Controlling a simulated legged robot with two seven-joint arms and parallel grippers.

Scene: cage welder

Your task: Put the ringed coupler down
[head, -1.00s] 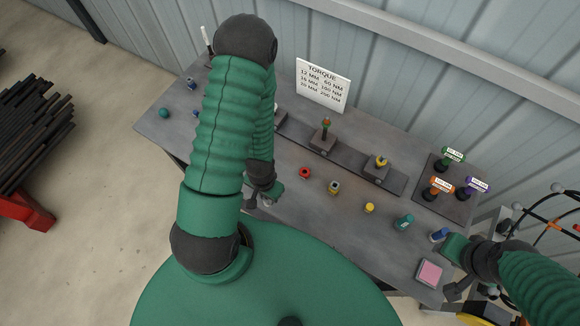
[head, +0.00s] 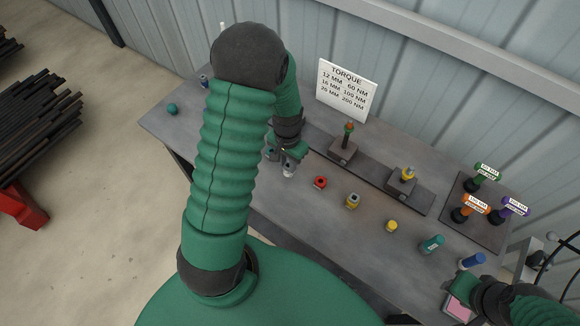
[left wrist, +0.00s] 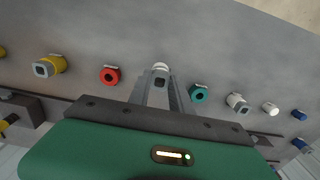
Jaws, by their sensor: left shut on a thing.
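My left gripper (head: 289,163) is over the near part of the bench, to the left of a red coupler (head: 320,183). It is shut on a small pale grey-white coupler (head: 288,171), whose white end (left wrist: 161,66) shows at the fingertips in the left wrist view. The fingers hide most of it, so I cannot see a ring on it. I cannot tell whether it touches the bench. My right gripper (head: 462,299) is at the lower right by a pink pad; its fingers are not clear.
A yellow-grey coupler (head: 352,201), a yellow piece (head: 391,225), a teal piece (head: 432,243) and a blue piece (head: 472,261) stand in a row to the right. Behind are a rail with blocks (head: 343,149), a torque sign (head: 346,88) and labelled tools (head: 473,209).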

